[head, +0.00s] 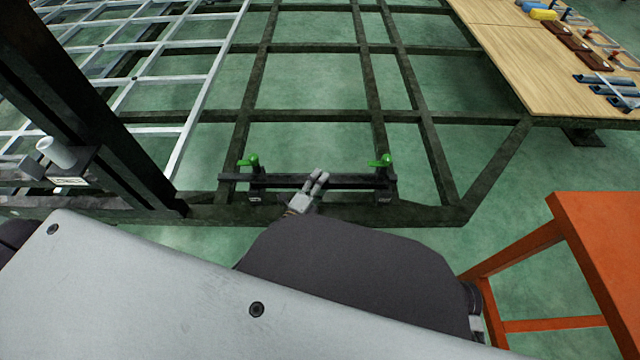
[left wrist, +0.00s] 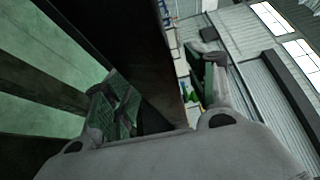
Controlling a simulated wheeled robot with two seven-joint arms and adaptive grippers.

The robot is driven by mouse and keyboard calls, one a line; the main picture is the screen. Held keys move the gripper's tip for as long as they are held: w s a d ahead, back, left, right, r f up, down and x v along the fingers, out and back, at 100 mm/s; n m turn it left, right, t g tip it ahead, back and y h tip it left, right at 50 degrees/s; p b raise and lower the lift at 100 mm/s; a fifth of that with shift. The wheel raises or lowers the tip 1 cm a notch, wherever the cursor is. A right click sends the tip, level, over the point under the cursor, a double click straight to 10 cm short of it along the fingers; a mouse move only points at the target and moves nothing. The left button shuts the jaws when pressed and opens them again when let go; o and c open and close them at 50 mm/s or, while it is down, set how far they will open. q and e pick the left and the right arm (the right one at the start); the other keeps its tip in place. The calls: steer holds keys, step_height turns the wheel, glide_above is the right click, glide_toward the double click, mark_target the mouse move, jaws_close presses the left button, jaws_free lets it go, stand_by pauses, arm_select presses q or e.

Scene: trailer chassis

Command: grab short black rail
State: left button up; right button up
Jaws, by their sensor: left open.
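The short black rail (head: 350,181) lies across the near end of the dark frame, with a green-handled clamp at its left end (head: 250,162) and another at its right end (head: 383,161). My left gripper (head: 319,178) is at the middle of the rail, its fingers reaching over it in the head view. In the left wrist view the fingers of my left gripper (left wrist: 165,92) are apart, and a dark bar (left wrist: 150,55), apparently the rail, passes between them. Whether a finger touches it cannot be told. My right gripper is not seen.
The dark chassis frame (head: 310,116) spreads beyond the rail, with a light metal grid (head: 150,80) at left. A wooden table (head: 515,60) with tools and parts stands at the back right. An orange stand (head: 595,235) is at the near right. Green floor shows between the beams.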

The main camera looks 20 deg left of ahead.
arm_select(q)
steer(key=shift+w+d, duration=0.1)
steer(key=shift+w, duration=0.15)
stand_by(0.3)
jaws_close()
steer(key=shift+r, duration=0.1)
stand_by(0.4)
